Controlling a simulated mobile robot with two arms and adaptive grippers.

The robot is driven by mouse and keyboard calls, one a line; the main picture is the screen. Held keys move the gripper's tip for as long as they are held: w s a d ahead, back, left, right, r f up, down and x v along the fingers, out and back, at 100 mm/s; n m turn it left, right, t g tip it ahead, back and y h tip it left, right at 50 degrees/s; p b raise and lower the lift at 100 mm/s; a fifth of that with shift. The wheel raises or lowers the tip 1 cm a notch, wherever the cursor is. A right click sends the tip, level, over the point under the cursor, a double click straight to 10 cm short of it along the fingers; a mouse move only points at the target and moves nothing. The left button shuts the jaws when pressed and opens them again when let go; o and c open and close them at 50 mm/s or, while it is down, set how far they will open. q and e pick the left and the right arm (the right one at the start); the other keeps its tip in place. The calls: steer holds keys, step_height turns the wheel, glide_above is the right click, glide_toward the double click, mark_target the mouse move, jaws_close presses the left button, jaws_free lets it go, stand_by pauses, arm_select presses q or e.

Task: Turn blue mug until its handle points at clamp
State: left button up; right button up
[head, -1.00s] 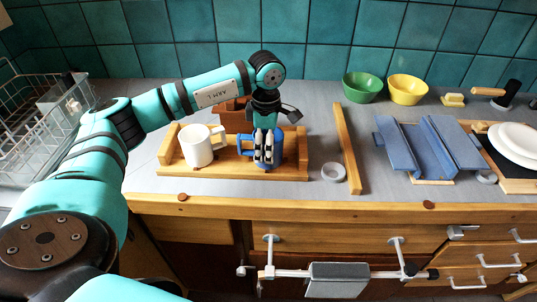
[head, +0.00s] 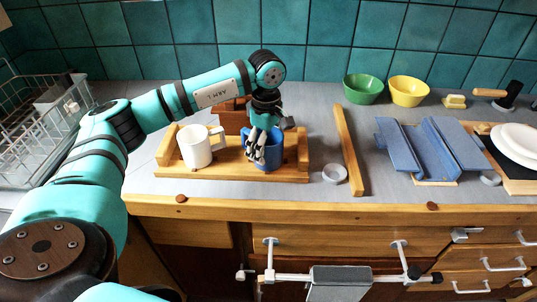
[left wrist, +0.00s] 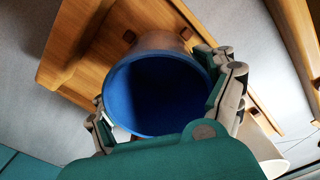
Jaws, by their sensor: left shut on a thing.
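The blue mug (head: 274,152) stands upright in the right part of a wooden tray (head: 235,173) on the counter. My left gripper (head: 260,152) comes down on it from above and is shut on it. In the left wrist view I look into the mug's dark blue inside (left wrist: 160,95), with my left gripper's fingers (left wrist: 155,82) on either side of the rim. The mug's handle is hidden from me in both current views. I cannot tell for sure which thing is the clamp. My right gripper is in neither view.
A white mug (head: 196,148) stands close on the left in the same tray, its handle towards the blue mug. A wooden strip (head: 349,150) and a grey ring (head: 334,173) lie to the right. A blue rack (head: 430,150) stands further right. Bowls (head: 363,88) stand behind.

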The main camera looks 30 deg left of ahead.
arm_select(q)
steer(key=o, duration=1)
steer(key=shift+c, duration=0.2)
step_height(320, 180, up, 12)
stand_by(0.4)
